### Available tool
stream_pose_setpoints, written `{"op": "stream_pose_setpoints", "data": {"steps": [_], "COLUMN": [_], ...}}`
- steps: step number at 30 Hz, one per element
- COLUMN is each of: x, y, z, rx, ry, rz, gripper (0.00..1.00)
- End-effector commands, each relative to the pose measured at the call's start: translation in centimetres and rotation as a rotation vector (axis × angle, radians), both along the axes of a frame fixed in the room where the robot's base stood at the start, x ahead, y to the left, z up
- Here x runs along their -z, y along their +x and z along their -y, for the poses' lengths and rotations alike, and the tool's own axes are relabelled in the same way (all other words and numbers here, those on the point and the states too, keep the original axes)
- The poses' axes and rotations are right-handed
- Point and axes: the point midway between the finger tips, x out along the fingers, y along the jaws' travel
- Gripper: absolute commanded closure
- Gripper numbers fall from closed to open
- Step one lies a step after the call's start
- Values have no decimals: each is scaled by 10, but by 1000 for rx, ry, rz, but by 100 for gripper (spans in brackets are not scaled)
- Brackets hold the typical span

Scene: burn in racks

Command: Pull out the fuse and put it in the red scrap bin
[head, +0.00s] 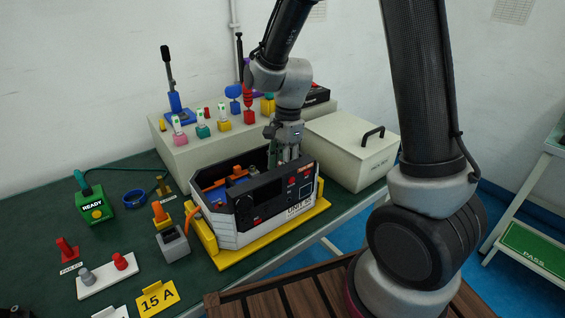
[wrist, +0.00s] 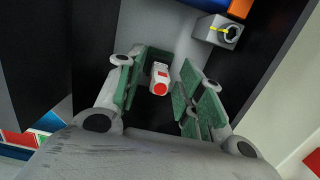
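The fuse (wrist: 160,80), a small white cylinder with a red end, stands inside the open unit in the wrist view. My gripper (wrist: 166,88) is open, with its green pads on either side of the fuse. The left pad is close to the fuse; a gap shows at the right pad. In the head view my gripper (head: 284,158) reaches down into the unit (head: 268,202), a box with a black front panel on a yellow base. The fuse is hidden there behind the panel. I cannot make out a red scrap bin in either view.
A beige box with a black handle (head: 350,148) stands right of the unit. A beige console (head: 190,150) with coloured knobs and levers is behind. A green READY box (head: 94,204), a grey block with an orange top (head: 172,243) and a yellow 15 A sign (head: 157,298) are left.

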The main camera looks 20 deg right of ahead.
Motion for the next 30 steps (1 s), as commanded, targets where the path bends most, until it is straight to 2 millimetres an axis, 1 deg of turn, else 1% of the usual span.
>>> {"op": "stream_pose_setpoints", "data": {"steps": [1,5,7,8,10,11,30], "x": [0,0,0,0,0,0,-5], "y": [0,0,0,0,0,0,0], "z": [0,0,0,0,0,0,0], "rx": [0,0,0,0,0,0,-1], "ry": [0,0,0,0,0,0,0], "rz": [0,0,0,0,0,0,1], "gripper": [76,100,100,86,99,100,100]}}
